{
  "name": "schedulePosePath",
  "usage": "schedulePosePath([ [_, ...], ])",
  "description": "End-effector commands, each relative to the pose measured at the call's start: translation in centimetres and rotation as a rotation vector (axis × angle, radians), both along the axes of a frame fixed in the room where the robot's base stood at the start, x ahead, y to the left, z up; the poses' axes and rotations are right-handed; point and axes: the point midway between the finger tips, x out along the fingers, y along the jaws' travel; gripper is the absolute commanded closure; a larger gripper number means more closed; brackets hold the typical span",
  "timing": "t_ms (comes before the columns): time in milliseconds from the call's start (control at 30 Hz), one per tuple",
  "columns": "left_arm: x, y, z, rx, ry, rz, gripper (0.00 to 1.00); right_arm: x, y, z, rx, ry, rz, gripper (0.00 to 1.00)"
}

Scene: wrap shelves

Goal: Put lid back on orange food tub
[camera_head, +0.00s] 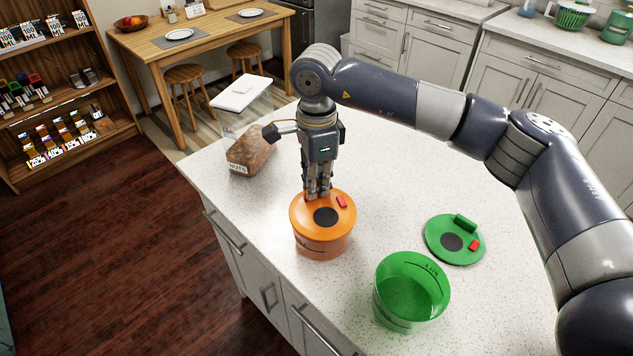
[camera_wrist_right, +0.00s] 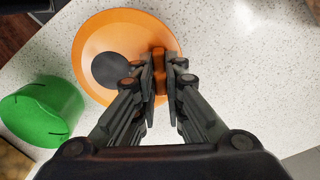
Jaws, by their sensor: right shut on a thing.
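The orange food tub (camera_head: 322,244) stands upright on the white speckled counter. Its orange lid (camera_head: 342,218) lies over the tub's mouth, with a dark round patch and a red tab on top. The lid also shows in the right wrist view (camera_wrist_right: 108,38), where it hides the tub below. My right gripper (camera_head: 318,192) points down at the lid's far side. In the right wrist view my right gripper (camera_wrist_right: 160,75) is shut on the lid's orange handle (camera_wrist_right: 159,62). I cannot tell whether the lid is fully seated. My left gripper is not in view.
An open green tub (camera_head: 410,292) stands in front, right of the orange tub. Its green lid (camera_head: 455,240) lies flat on the counter behind it. The counter's left edge is near the orange tub.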

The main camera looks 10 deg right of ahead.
Motion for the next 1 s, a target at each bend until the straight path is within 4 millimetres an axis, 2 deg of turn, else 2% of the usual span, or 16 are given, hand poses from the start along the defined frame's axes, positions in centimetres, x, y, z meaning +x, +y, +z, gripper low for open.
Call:
schedulePosePath([
  [267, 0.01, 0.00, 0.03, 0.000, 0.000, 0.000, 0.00, 0.01, -0.01, 0.05, 0.000, 0.000, 0.000, 1.00],
  [300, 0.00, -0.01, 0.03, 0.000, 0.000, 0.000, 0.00, 0.01, -0.01, 0.05, 0.000, 0.000, 0.000, 0.83],
  [367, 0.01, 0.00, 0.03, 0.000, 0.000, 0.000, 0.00, 0.01, -0.01, 0.05, 0.000, 0.000, 0.000, 0.69],
  [400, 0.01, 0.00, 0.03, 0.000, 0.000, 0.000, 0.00, 0.01, -0.01, 0.04, 0.000, 0.000, 0.000, 0.66],
  [633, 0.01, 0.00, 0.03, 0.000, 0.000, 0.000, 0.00, 0.01, -0.01, 0.03, 0.000, 0.000, 0.000, 0.66],
  [733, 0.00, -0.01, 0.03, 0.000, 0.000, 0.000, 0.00, 0.00, -0.01, 0.02, 0.000, 0.000, 0.000, 0.48],
  [1000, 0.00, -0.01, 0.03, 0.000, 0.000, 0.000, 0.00, 0.00, -0.01, 0.02, 0.000, 0.000, 0.000, 0.46],
])
